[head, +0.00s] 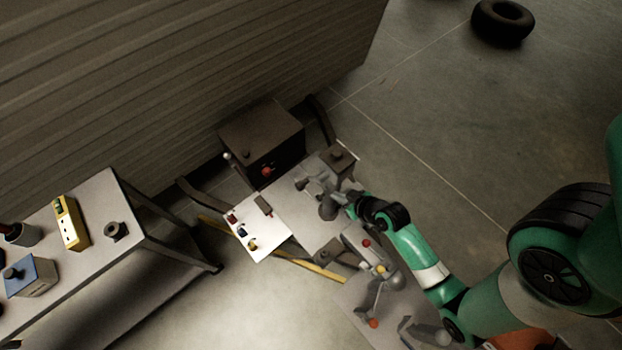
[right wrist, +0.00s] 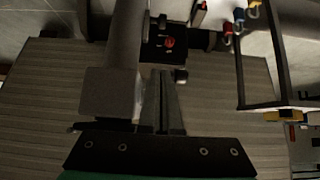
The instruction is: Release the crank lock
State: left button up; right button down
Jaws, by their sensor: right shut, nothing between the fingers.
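My right gripper (head: 350,206) reaches in from the lower right over the grey equipment on the hitch platform. Its fingers (right wrist: 164,78) are together and empty in the right wrist view. A grey post with a square block (right wrist: 110,92) stands just left of the fingers there; I cannot tell if they touch. In the head view grey fittings (head: 327,208) lie just left of the gripper. A crank arm with a red knob (head: 373,323) is lower down. Which part is the crank lock cannot be made out. My left gripper is not in view.
A dark box (head: 262,138) with a red knob (head: 267,171) stands behind the platform. A white panel (head: 264,248) holds small coloured parts. The ribbed camper wall (head: 150,80) rises behind.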

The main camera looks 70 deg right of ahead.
jog(key=shift+s+a+f, duration=0.1)
jog(key=shift+s, duration=0.2)
jog(key=s+a+f+b+x, duration=0.1)
jog(key=b+x, duration=0.5)
jog(key=x, duration=0.6)
jog(key=shift+d+f, duration=0.15)
jog(key=shift+f, duration=0.55)
jog(key=shift+s, duration=0.1)
jog(key=shift+f+b, duration=0.1)
jog(key=shift+b, duration=0.2)
